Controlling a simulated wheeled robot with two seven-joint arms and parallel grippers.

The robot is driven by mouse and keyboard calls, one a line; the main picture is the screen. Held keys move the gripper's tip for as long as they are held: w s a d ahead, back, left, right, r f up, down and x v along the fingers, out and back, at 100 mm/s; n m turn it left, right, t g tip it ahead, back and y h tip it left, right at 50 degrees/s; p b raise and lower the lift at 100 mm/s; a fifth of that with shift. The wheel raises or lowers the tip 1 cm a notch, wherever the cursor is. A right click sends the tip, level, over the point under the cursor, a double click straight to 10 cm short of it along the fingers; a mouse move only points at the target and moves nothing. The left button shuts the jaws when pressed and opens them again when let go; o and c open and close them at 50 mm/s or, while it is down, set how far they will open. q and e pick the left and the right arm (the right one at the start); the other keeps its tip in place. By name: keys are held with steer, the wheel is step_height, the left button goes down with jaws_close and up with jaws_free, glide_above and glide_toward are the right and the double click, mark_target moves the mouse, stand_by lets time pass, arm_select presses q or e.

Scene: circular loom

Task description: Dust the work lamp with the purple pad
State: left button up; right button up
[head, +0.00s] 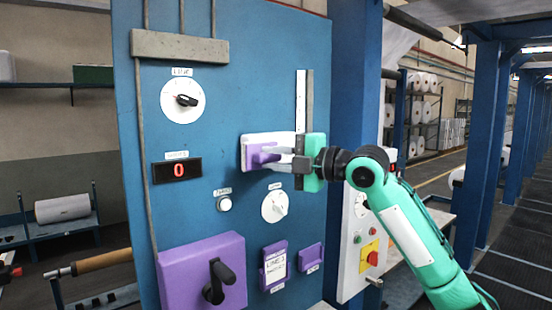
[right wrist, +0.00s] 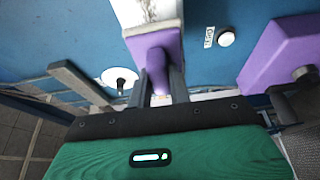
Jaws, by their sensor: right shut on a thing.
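The purple pad (head: 262,155) is in the grip of my right gripper (head: 276,159), whose two fingers are shut on its narrow part. It also shows between the fingers in the right wrist view (right wrist: 155,52). A white box-like fixture on the blue panel, which looks like the work lamp (head: 280,138), is right at the pad. In the right wrist view the lamp (right wrist: 130,12) has a speckled grey patch on its face. The pad's wide end meets or overlaps the lamp's edge; I cannot tell whether they touch. My left gripper is not in view.
The blue panel (head: 130,110) carries a dial (head: 182,100), a red-digit display (head: 177,170), a white button (head: 224,203), and a round white knob (head: 275,206). A white control box (head: 352,235) stands right.

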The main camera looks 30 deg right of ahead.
mark_target(282, 156)
steer(key=shift+w+p, duration=0.6)
steer(key=shift+w, duration=0.35)
stand_by(0.4)
steer(key=shift+d+b, duration=0.35)
steer(key=shift+d, duration=1.25)
steer(key=shift+w+d+b, duration=0.5)
steer(key=shift+d+b, duration=0.5)
steer(key=shift+d, duration=4.05)
steer(key=shift+s+a+r+p, duration=0.15)
steer(key=shift+a+p, duration=0.3)
steer(key=shift+a, duration=1.6)
steer(key=shift+s+a+f+p, duration=0.15)
steer(key=shift+a+p, duration=0.25)
steer(key=shift+a, duration=1.7)
steer(key=shift+s+a+r+p, duration=0.15)
steer(key=shift+a+p, duration=0.3)
steer(key=shift+a, duration=2.2)
